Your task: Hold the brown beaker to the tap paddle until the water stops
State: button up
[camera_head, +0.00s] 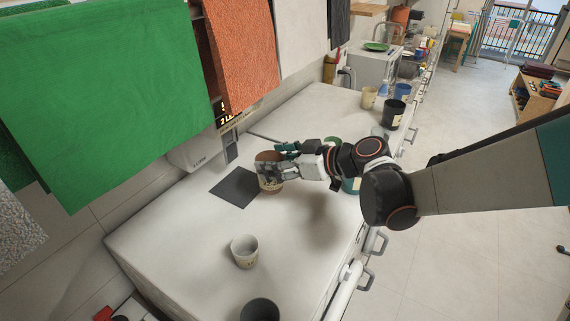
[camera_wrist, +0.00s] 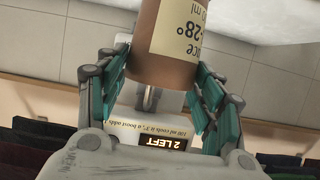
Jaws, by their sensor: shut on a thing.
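My gripper (camera_head: 272,158) is shut on the brown beaker (camera_head: 268,181), which has a cream label. In the wrist view the beaker (camera_wrist: 160,73) sits between the teal fingers, and its label reads 28°. The white tap unit (camera_head: 198,151) is on the wall, with a dark upright paddle (camera_head: 231,147) on its front. In the head view the beaker is right of the paddle, with a gap between them. The wrist view shows a lit display (camera_wrist: 165,143) reading "2 LEFT" and a metal hook-shaped part (camera_wrist: 150,98) near the beaker. The beaker's inside is hidden.
A dark square mat (camera_head: 234,188) lies left of the beaker. A white cup (camera_head: 244,251) and a dark cup (camera_head: 260,310) stand nearer. A black cup (camera_head: 392,116), a beige cup (camera_head: 369,98) and a blue cup (camera_head: 402,91) stand farther along. A green towel (camera_head: 100,90) hangs at left.

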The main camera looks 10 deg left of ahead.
aim_at(259, 154)
jog(key=w+a, duration=0.2)
jog(key=a, duration=0.4)
jog(key=shift+w, duration=0.25)
jog(key=shift+w+a+b, duration=0.2)
jog(key=shift+w+a, duration=0.15)
jog(key=shift+a, duration=0.5)
jog(key=shift+w+a+b, duration=0.2)
jog(key=shift+w+a, duration=0.1)
jog(key=shift+a, duration=0.65)
dwell(1.6)
jog(key=shift+s+d, duration=0.3)
jog(key=shift+d, duration=0.5)
jog(key=shift+s+d, duration=0.3)
jog(key=shift+d, duration=0.5)
jog(key=shift+s+d, duration=0.3)
jog(key=shift+d, duration=0.5)
jog(key=s+d, duration=0.3)
jog(key=d, duration=0.6)
jog(key=shift+s+b, duration=0.4)
jog(key=shift+b, duration=0.05)
